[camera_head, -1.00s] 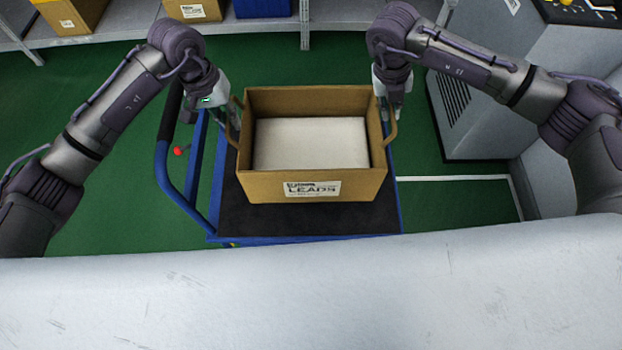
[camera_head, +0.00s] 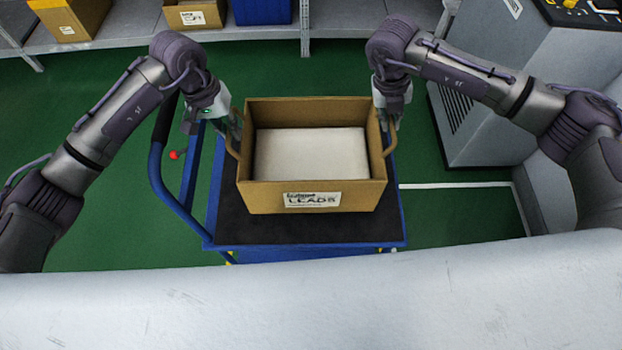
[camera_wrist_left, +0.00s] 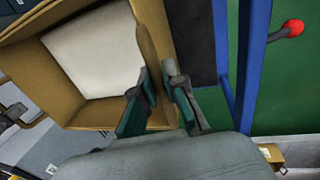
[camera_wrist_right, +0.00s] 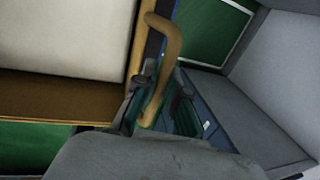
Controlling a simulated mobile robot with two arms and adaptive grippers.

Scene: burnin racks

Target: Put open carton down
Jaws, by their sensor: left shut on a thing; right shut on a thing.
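The open brown carton (camera_head: 262,199) is upright over the black deck of a blue cart (camera_head: 290,232). Its front label reads LEADS, and a pale flat block (camera_head: 312,152) fills most of its inside. My left gripper (camera_head: 234,131) is shut on the carton's left handle, which also shows in the left wrist view (camera_wrist_left: 152,40). My right gripper (camera_head: 391,114) is shut on the right handle, a curved tan loop in the right wrist view (camera_wrist_right: 168,40). The carton's underside is hidden, so I cannot tell whether it touches the deck.
The cart's blue push bar (camera_head: 157,165) rises at the left, near a red knob (camera_head: 174,155). A grey machine (camera_head: 500,85) stands at the right. A shelf at the back holds cartons (camera_head: 70,20) and a blue bin (camera_head: 262,10). Green floor (camera_head: 100,235) is open at the left.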

